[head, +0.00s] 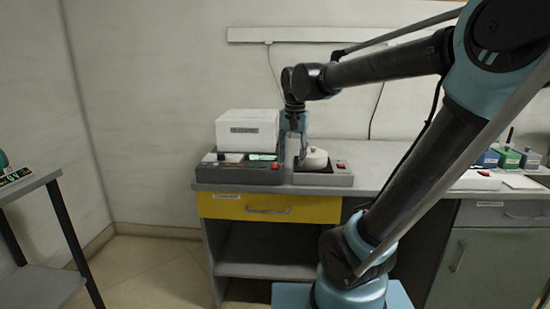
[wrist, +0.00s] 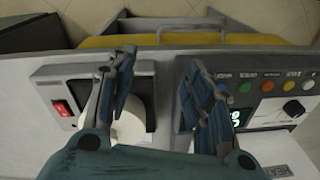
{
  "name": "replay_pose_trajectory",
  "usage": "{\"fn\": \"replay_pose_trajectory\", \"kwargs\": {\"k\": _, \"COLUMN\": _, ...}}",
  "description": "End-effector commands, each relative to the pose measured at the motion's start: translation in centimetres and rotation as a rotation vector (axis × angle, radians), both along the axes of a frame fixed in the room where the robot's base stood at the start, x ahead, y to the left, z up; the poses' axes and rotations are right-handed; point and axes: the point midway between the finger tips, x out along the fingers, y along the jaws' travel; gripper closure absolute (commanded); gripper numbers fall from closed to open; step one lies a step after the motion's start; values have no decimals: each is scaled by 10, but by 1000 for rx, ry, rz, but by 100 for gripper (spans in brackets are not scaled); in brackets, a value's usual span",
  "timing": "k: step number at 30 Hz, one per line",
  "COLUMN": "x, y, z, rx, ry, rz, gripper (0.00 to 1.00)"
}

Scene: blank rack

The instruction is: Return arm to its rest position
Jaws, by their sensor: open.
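My arm reaches across the head view from the right to the bench. My gripper (head: 293,135) points down between two devices on the bench, and its fingers are hard to make out there. In the wrist view my gripper (wrist: 160,85) is open, with two blue-grey fingers spread apart and nothing between them. A round white piece (head: 312,158) sits on a small grey device with a red switch (head: 341,166). In the wrist view the white piece (wrist: 130,124) shows partly behind the left finger.
A white box (head: 247,129) sits on a grey control unit (head: 240,172) with buttons and a knob, close to my gripper's left. The bench (head: 375,160) has a yellow drawer (head: 244,207). Coloured containers (head: 507,157) stand at right. A side table (head: 30,185) stands at far left.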

Motion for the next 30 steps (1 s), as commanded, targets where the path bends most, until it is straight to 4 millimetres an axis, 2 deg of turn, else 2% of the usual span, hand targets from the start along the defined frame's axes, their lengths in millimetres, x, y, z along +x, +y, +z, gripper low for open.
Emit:
{"fn": "replay_pose_trajectory", "kwargs": {"k": 1, "x": -11, "y": -14, "z": -10, "rx": -2, "ry": -7, "rz": 14, "gripper": 53}}
{"fn": "replay_pose_trajectory", "kwargs": {"k": 6, "x": -44, "y": -53, "z": -43, "rx": -13, "ry": -33, "rz": 90, "gripper": 53}}
{"fn": "replay_pose_trajectory", "kwargs": {"k": 15, "x": -105, "y": -104, "z": -113, "rx": -47, "ry": -76, "rz": 224, "gripper": 53}}
{"fn": "replay_pose_trajectory", "kwargs": {"k": 22, "x": -139, "y": -125, "z": -159, "rx": -76, "ry": -100, "rz": 309, "gripper": 53}}
{"fn": "replay_pose_trajectory", "kwargs": {"k": 26, "x": -148, "y": -134, "z": -172, "rx": -85, "ry": -105, "rz": 330, "gripper": 53}}
{"fn": "replay_pose_trajectory", "kwargs": {"k": 30, "x": -150, "y": -135, "z": -176, "rx": -88, "ry": -107, "rz": 339, "gripper": 53}}
